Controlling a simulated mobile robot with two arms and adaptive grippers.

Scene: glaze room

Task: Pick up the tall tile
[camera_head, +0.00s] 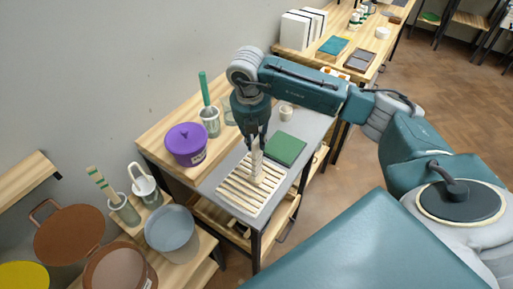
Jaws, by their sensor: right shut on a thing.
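The tall tile (257,166) is a narrow, pale beige upright piece over the slatted wooden rack (235,193). My right gripper (257,146) points down from above and is shut on the upper part of the tile. The fingers hide the tile's top. I cannot tell whether the tile's lower end touches the slats or is just above them. My left gripper is not in view.
A green flat tile (286,149) lies right of the rack on the grey mat (212,186). A purple lidded bucket (186,147), a cup with a green-handled tool (210,120) and a small pale cup (286,112) stand near. Buckets (172,232) stand lower left.

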